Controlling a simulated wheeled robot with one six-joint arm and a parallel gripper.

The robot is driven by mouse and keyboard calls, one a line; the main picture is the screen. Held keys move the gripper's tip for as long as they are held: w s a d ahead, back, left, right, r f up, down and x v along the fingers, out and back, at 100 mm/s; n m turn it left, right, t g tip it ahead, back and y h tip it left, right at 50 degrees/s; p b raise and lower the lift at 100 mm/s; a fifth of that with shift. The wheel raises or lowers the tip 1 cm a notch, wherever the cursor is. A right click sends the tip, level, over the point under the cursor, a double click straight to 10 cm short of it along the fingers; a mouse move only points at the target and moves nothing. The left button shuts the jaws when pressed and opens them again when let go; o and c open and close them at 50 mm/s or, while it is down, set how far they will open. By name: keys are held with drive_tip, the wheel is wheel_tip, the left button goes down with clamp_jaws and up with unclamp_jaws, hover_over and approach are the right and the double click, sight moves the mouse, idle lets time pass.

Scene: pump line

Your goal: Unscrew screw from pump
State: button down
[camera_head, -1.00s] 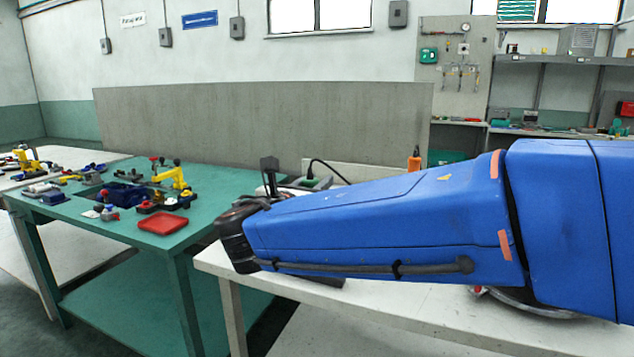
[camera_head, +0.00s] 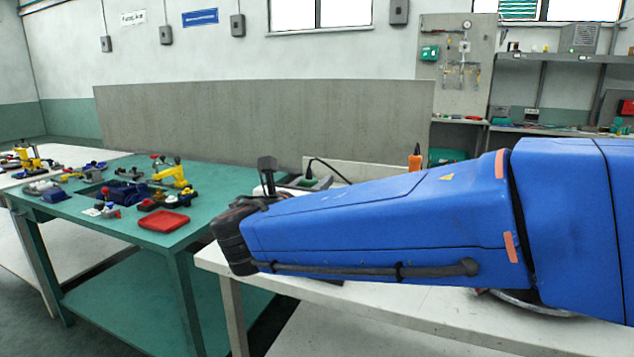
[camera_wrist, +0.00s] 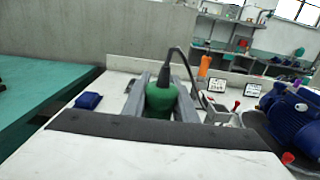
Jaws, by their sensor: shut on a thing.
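In the wrist view, my gripper (camera_wrist: 160,82) has its two grey fingers on either side of a green tool (camera_wrist: 161,99) with a black cable (camera_wrist: 178,60) rising from its top. The fingers are shut on it, over the white table. The tool's lower end is hidden behind the dark bar across the view. A blue ribbed pump body (camera_wrist: 291,112) stands at the right edge, apart from the gripper. Red-tipped parts (camera_wrist: 288,157) show near it; I cannot tell which is the screw.
An orange tool (camera_head: 415,160) stands at the back of the white table (camera_head: 222,264). A dark blue block (camera_wrist: 88,100) lies left of the gripper. A green table (camera_head: 217,184) to the left holds a red tray (camera_head: 163,221) and several small parts. A grey partition (camera_head: 260,120) stands behind.

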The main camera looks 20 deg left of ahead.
drive_tip(key=shift+s, duration=0.65)
drive_tip(key=shift+r, duration=0.25)
idle(0.5)
drive_tip(key=shift+r, duration=1.4)
